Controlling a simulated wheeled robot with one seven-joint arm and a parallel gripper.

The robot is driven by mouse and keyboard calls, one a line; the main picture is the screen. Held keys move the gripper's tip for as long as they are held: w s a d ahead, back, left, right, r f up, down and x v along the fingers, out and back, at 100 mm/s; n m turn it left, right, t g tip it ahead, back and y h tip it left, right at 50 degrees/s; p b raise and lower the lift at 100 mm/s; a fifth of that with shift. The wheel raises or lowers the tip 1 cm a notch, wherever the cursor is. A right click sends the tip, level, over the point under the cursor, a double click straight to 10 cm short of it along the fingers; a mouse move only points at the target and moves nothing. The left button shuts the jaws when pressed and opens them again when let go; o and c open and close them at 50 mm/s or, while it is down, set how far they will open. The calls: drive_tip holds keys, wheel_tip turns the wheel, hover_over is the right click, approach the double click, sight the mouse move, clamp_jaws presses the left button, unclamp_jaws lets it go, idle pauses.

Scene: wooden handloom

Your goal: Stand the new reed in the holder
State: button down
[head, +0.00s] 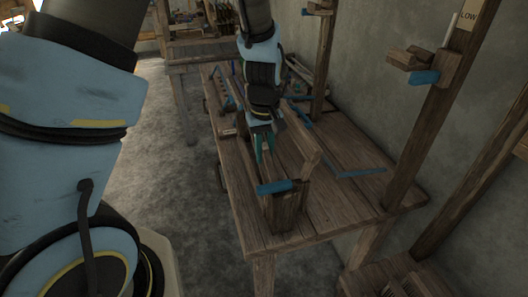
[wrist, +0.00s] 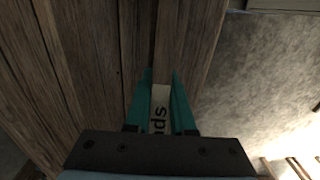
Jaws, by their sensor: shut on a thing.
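My gripper (head: 265,148) points down over the wooden loom bench, its green fingers close to a wooden block with a blue handle. In the wrist view, my gripper (wrist: 161,78) is closed on a narrow pale piece, which I take as the new reed (wrist: 160,98); dark letters ending in "ds" show on it. Its lower part is hidden by the gripper's body. In the head view I cannot make the reed out between the fingers. I cannot tell which of the wooden parts is the holder, nor whether the reed touches it.
A block with a blue handle (head: 275,187) stands at the near end, and a raised plank (head: 302,138) is beside my gripper. A tall post (head: 410,140) with a blue-ended bracket (head: 424,77) rises at right.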

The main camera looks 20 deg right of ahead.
drive_tip(key=c, duration=1)
unclamp_jaws()
drive_tip(key=shift+s+f, duration=0.2)
drive_tip(key=shift+s, duration=0.35)
drive_tip(key=o, duration=0.3)
drive_tip(key=shift+w, duration=0.25)
drive_tip(key=shift+r, duration=0.1)
wheel_tip(320, 180, up, 11)
drive_tip(key=shift+f+b, duration=0.1)
drive_tip(key=shift+b, duration=0.65)
drive_tip(key=shift+a, duration=0.1)
drive_tip(key=w+a+f+t, duration=0.1)
drive_tip(key=w+a, duration=0.1)
drive_tip(key=a, duration=2.7)
drive_tip(key=shift+w+a+f, duration=0.15)
drive_tip(key=shift+f, duration=0.25)
